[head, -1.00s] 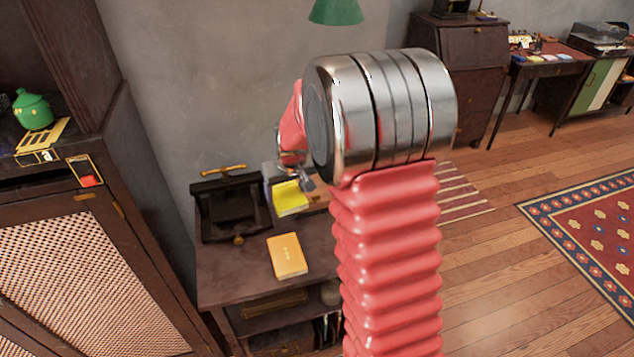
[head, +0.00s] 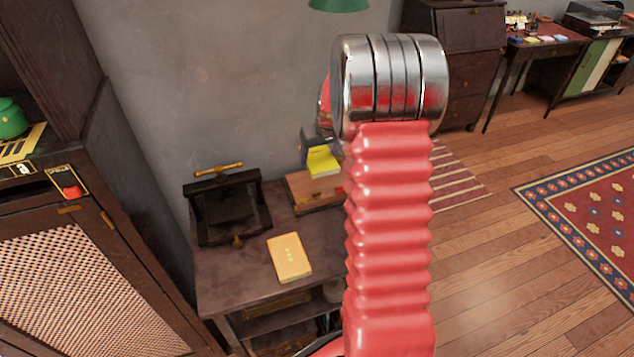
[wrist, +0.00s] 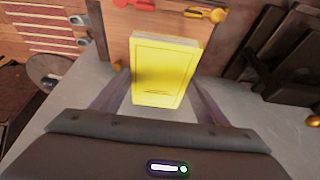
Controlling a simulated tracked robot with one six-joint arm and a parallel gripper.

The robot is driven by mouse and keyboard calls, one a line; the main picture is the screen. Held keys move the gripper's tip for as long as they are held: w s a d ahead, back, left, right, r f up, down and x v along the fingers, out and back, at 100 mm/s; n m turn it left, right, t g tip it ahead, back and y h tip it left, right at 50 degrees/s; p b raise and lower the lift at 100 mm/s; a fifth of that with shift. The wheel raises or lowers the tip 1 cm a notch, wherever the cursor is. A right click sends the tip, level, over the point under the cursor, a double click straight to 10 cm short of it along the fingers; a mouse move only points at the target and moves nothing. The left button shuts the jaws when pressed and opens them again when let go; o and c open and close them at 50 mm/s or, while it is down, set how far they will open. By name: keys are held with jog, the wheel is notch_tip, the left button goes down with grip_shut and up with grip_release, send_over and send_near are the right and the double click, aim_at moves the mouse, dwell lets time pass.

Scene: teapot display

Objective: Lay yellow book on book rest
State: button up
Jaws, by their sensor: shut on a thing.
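The bright yellow book (head: 323,161) is in the air above a brown wooden box, seen past my arm in the head view. In the wrist view the yellow book (wrist: 164,70) sits between the two fingers of my gripper (wrist: 162,85), which is shut on it. In the head view my gripper (head: 316,142) is partly hidden behind my arm. A dark stand with a brass bar on top, which looks like the book rest (head: 228,207), stands on the small table to the left of the held book. Its dark panels show at the right of the wrist view (wrist: 285,55).
The wooden box (head: 309,192) stands at the back of the table (head: 230,278). An orange-yellow book (head: 289,257) lies flat in front of the stand. A tall cabinet (head: 75,270) is close on the left, and the grey wall (head: 220,90) is behind.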

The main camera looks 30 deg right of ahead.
aim_at(324, 165)
notch_tip(324, 165, down, 6)
jog(key=shift+r, duration=0.1)
dwell(0.4)
jog(key=shift+f, duration=1.9)
jog(key=shift+f, duration=0.1)
jog(key=o, duration=1.2)
jog(key=v, duration=1.1)
jog(key=shift+s+r, duration=0.15)
jog(key=shift+r, duration=0.25)
jog(key=shift+s+r, duration=0.1)
jog(key=shift+r, duration=0.1)
jog(key=shift+a+r, duration=0.1)
